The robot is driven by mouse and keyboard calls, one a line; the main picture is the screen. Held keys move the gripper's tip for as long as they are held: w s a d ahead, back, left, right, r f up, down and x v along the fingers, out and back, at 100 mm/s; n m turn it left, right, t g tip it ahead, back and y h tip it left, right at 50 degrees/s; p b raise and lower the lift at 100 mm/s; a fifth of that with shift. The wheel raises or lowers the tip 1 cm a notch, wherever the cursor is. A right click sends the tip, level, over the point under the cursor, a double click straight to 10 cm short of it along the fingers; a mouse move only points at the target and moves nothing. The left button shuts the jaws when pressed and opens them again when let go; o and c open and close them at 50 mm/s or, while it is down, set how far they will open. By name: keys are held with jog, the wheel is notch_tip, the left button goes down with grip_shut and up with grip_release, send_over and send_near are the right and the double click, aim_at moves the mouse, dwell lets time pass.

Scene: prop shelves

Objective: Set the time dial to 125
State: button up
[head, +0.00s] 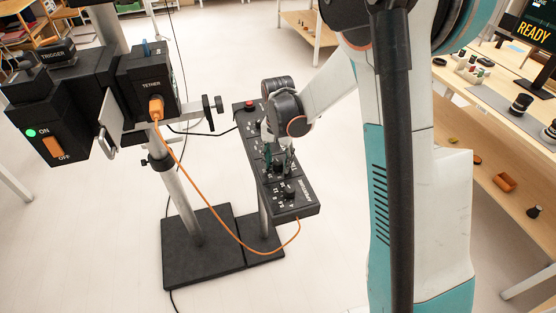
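A long black control panel (308,208) stands on a post in the middle of the head view. It has a red button (250,105) at its far end and a black dial (290,192) near its close end. My gripper (279,162) points down at the panel's middle, with its greenish fingers either side of a dark knob there. Whether the fingers touch the knob, or are closed on it, is too small to tell. The dial numbers and pointer cannot be read, and my gripper and wrist hide part of the panel.
Left of the panel, a black trigger box (72,105) with an ON/OFF switch and a tether box (148,85) sit on a stand. An orange cable (205,205) hangs from the tether box to the panel. Wooden shelves (485,160) with small objects stand at the right.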

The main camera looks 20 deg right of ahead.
aim_at(278, 161)
jog(key=shift+r, duration=0.1)
notch_tip(278, 161, up, 12)
dwell(0.7)
dwell(0.3)
jog(key=s+r+n+t, duration=0.3)
jog(key=s+r, duration=0.5)
jog(key=s, duration=0.2)
jog(key=s+n+t, duration=0.4)
jog(key=s, duration=0.9)
jog(key=shift+f, duration=0.2)
dwell(0.5)
